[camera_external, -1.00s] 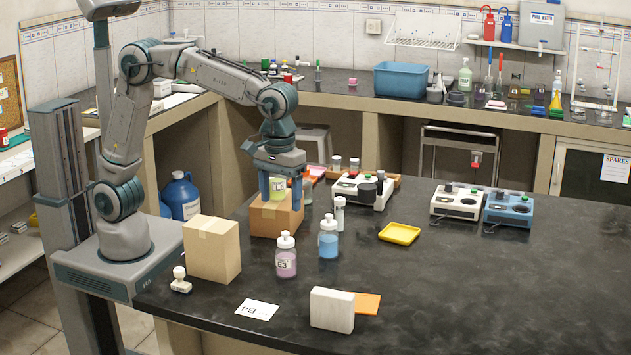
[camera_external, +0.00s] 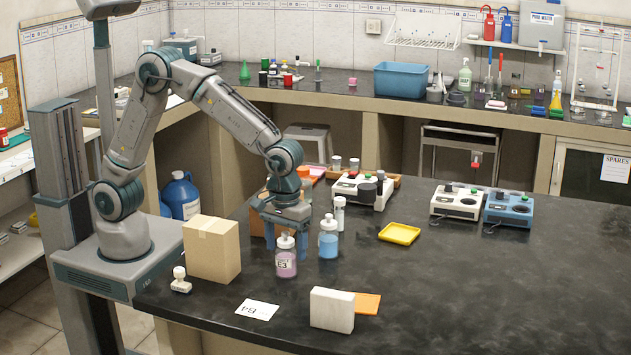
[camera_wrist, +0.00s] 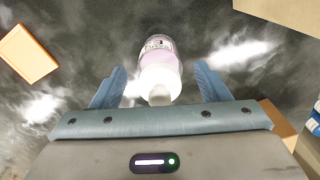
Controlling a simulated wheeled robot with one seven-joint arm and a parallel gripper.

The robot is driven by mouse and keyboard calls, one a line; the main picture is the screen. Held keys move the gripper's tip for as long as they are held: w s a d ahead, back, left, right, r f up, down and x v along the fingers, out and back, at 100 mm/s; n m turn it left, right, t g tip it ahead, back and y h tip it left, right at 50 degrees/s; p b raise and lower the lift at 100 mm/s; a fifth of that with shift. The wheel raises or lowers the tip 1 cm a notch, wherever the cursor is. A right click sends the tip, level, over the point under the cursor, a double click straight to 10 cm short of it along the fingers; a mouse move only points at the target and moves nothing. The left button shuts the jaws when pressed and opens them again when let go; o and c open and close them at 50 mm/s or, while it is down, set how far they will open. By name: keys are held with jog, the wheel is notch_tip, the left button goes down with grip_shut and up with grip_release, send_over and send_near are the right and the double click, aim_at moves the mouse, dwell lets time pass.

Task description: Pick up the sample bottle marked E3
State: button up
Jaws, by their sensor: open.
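The sample bottle marked E3 (camera_external: 286,264) stands upright on the black bench. It has a whitish cap, pinkish-purple liquid and a white label that reads E3. My gripper (camera_external: 286,240) is open just above and behind it, fingers pointing down. In the wrist view the bottle (camera_wrist: 161,62) lies between the two open fingers (camera_wrist: 160,76), with a visible gap on each side, its cap towards the palm. I cannot tell how far down the bottle the fingertips reach.
A blue-liquid bottle (camera_external: 328,240) stands close on the right, with a white-capped vial (camera_external: 340,213) behind it. A cardboard box (camera_external: 211,249) is at left; another (camera_external: 257,222) is partly hidden behind my gripper.

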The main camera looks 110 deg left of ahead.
jog(key=shift+d+f, duration=0.1)
jog(key=shift+f, duration=0.7)
jog(key=c, duration=1.2)
jog(key=shift+o, duration=0.2)
jog(key=shift+r, duration=0.2)
